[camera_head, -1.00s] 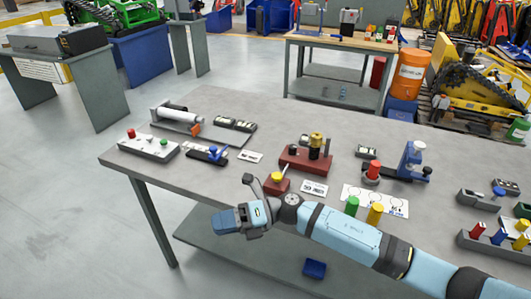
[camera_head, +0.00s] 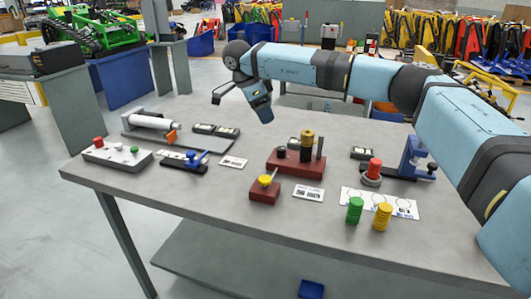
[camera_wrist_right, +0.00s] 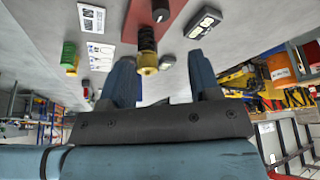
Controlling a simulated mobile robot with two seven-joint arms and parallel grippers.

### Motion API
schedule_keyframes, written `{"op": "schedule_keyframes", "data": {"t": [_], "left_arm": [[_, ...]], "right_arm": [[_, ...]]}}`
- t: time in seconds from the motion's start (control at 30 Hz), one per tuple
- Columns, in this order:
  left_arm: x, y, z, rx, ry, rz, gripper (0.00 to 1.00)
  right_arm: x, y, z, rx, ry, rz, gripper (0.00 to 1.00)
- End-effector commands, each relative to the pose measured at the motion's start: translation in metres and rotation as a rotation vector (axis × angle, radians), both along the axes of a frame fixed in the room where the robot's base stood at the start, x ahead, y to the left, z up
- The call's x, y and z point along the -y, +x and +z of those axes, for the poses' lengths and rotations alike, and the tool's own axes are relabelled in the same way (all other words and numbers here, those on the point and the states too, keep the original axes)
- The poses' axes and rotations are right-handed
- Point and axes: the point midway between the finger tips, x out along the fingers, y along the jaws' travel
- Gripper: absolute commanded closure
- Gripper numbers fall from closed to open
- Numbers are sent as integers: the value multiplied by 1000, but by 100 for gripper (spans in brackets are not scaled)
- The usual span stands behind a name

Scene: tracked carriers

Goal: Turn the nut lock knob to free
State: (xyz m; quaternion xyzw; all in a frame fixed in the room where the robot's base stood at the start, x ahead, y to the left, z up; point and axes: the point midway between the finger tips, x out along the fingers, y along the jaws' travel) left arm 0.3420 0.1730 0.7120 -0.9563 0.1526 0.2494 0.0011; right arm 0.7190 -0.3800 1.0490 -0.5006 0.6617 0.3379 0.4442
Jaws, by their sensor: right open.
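A dark red base (camera_head: 296,163) stands mid-table. It carries a black threaded post with a brass-coloured nut (camera_head: 307,135), a small black knob (camera_head: 281,153) and a thin grey rod. I cannot read how the black knob is set. My right gripper (camera_head: 264,117) hangs above and behind this fixture, apart from it, pointing down. In the right wrist view my gripper (camera_wrist_right: 164,77) is open and empty. The brass nut (camera_wrist_right: 147,64) shows between its fingers, with the black knob (camera_wrist_right: 161,11) beyond. My left gripper is not in view.
A red block with a yellow knob (camera_head: 265,180) stands in front left of the fixture. Green (camera_head: 355,210) and yellow (camera_head: 382,216) stacks sit front right. A blue clamp (camera_head: 412,156) stands at right, a grey button box (camera_head: 117,155) at left. The table's front centre is bare.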

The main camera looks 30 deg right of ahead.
Motion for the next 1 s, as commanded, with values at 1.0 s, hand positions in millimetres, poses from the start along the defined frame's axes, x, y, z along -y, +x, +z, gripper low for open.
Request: {"op": "schedule_keyframes", "data": {"t": [1.0], "left_arm": [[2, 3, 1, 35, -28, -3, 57]], "right_arm": [[53, -15, -125, 1, -7, -2, 43]]}}
